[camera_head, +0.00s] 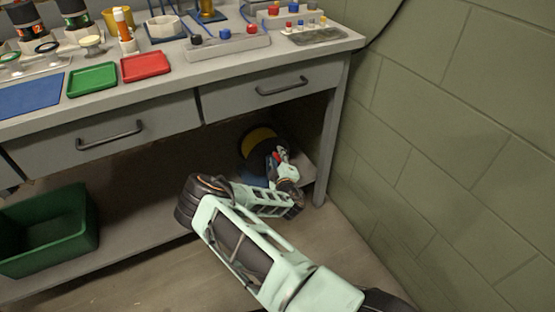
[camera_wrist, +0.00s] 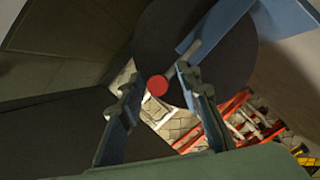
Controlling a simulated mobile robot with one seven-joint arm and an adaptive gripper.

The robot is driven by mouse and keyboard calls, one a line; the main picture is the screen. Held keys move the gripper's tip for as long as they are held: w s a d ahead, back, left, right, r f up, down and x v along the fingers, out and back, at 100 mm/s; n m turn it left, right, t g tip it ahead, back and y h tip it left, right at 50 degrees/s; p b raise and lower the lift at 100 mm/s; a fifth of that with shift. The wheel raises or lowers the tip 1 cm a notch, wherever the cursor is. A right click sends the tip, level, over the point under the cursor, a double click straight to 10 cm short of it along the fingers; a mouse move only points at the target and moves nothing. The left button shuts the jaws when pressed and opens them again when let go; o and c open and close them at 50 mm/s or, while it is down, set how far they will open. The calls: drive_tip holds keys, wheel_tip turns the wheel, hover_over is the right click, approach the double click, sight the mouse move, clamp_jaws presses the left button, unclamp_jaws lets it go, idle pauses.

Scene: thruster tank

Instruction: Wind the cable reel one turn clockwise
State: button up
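The cable reel (camera_head: 258,136) sits under the bench on the lower shelf, its yellow part showing behind my arm. In the wrist view its dark round disc (camera_wrist: 155,40) fills the upper middle, with a blue stand piece (camera_wrist: 285,25) beside it. A grey crank rod (camera_wrist: 208,42) with a red knob (camera_wrist: 157,85) stands out from the disc. My gripper (camera_wrist: 156,93) is open, with one finger on each side of the red knob and visible gaps between. In the head view my gripper (camera_head: 277,160) is in front of the reel and partly hides it.
A green bin (camera_head: 48,230) stands at the left of the lower shelf. The bench drawers (camera_head: 110,135) are above my arm. A bench leg (camera_head: 333,140) and the block wall (camera_head: 450,150) bound the right side. Red and yellow items (camera_wrist: 235,115) show beyond my gripper.

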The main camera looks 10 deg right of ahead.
clamp_jaws()
drive_tip(key=shift+d+r+p, duration=0.1)
drive_tip(key=shift+p, duration=0.25)
